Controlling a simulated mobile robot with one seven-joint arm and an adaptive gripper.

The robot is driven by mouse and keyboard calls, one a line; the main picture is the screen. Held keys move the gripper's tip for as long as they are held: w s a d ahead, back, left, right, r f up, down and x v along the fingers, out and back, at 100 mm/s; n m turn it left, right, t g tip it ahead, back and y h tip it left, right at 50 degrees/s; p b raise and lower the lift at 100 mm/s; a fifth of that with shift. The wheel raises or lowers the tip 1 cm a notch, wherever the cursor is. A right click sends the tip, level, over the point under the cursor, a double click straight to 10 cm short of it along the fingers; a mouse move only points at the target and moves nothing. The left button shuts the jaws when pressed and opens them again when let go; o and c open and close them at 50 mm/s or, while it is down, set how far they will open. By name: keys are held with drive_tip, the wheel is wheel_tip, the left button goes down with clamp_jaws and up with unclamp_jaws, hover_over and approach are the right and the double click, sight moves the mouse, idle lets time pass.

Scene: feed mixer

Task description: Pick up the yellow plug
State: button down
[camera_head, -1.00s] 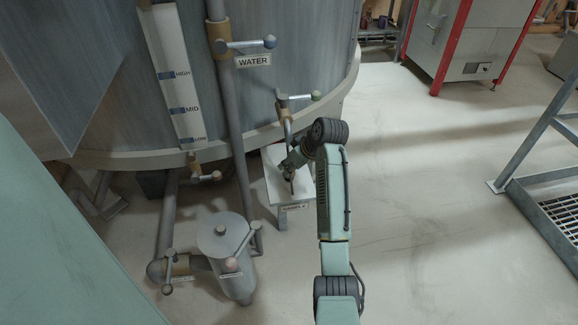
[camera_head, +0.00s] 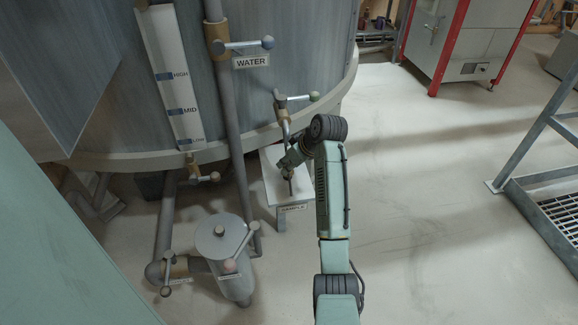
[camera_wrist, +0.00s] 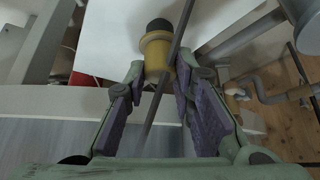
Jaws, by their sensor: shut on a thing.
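The yellow plug (camera_wrist: 157,53) shows in the wrist view as a yellow collared cylinder with a dark rounded end. My gripper (camera_wrist: 160,68) is shut on it, with one purple-padded finger on each side. A thin grey rod (camera_wrist: 166,75) crosses in front of the plug in this view. In the head view my gripper (camera_head: 287,173) is small and hangs over the white sample stand (camera_head: 273,189). The plug cannot be made out in the head view. Whether it touches the stand is hard to tell.
A sample valve pipe (camera_head: 283,112) with a handle comes off the tank (camera_head: 290,60) just above the stand. A grey cylindrical vessel (camera_head: 225,250) stands at the lower left. Bare floor (camera_head: 430,200) lies to the right.

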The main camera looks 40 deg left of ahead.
wheel_tip(320, 180, up, 2)
drive_tip(key=shift+r+b, duration=0.25)
drive_tip(key=shift+b, duration=0.05)
drive_tip(key=s+d+r+b, duration=0.1)
drive_tip(key=s+d, duration=0.1)
drive_tip(key=s, duration=1.4)
drive_tip(key=shift+r+b, duration=0.25)
drive_tip(key=shift+b, duration=0.1)
drive_tip(key=c, duration=1.9)
unclamp_jaws()
clamp_jaws()
drive_tip(key=shift+w, duration=0.1)
